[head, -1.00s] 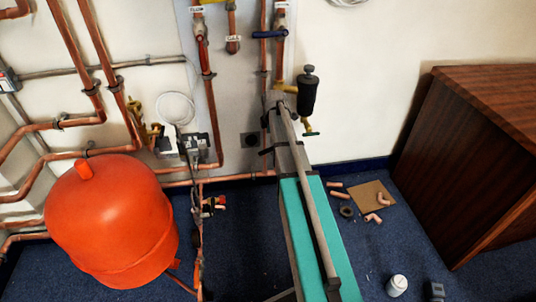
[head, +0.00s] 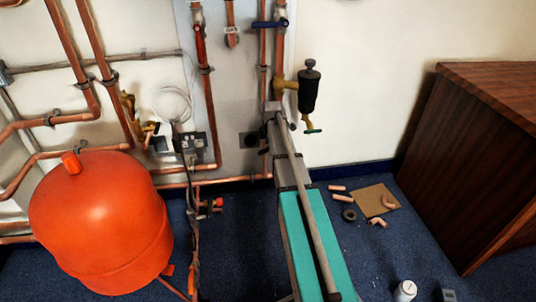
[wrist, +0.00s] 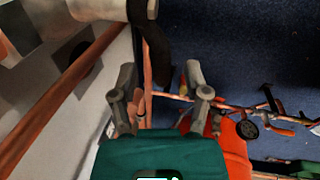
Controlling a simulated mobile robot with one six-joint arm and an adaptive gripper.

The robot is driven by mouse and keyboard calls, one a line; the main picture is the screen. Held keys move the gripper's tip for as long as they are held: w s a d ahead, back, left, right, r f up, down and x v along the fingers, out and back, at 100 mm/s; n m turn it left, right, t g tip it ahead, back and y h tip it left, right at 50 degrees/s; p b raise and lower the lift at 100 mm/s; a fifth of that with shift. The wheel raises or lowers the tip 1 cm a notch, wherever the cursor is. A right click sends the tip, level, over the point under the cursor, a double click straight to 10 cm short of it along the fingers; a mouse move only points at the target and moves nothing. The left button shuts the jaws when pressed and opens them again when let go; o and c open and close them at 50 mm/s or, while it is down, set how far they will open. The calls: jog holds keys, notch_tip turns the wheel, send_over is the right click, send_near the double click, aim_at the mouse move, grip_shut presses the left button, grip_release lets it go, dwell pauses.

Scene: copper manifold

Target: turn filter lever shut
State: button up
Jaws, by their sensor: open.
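A black filter (head: 309,90) hangs by a brass fitting from the copper pipe on the wall in the head view. A small green lever (head: 313,131) sits below it. A blue lever (head: 270,24) lies crosswise on the pipe higher up. I cannot tell for certain which is the filter lever. My arm reaches up to the lower left of the filter, and its fingers are hard to make out there. In the wrist view my gripper (wrist: 160,72) is open, with two grey fingers apart. No lever is clear between them.
A red vessel (head: 98,215) stands at left among copper pipes. A wooden cabinet (head: 480,150) stands at right. Pipe offcuts lie on and beside a cardboard square (head: 375,200) on the blue carpet. A white tub (head: 404,290) stands near the front. Sockets (head: 192,142) sit on the wall.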

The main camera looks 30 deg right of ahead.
jog(key=shift+w+f+b, duration=0.25)
jog(key=shift+f+b, duration=0.75)
jog(key=shift+f, duration=0.25)
grip_shut()
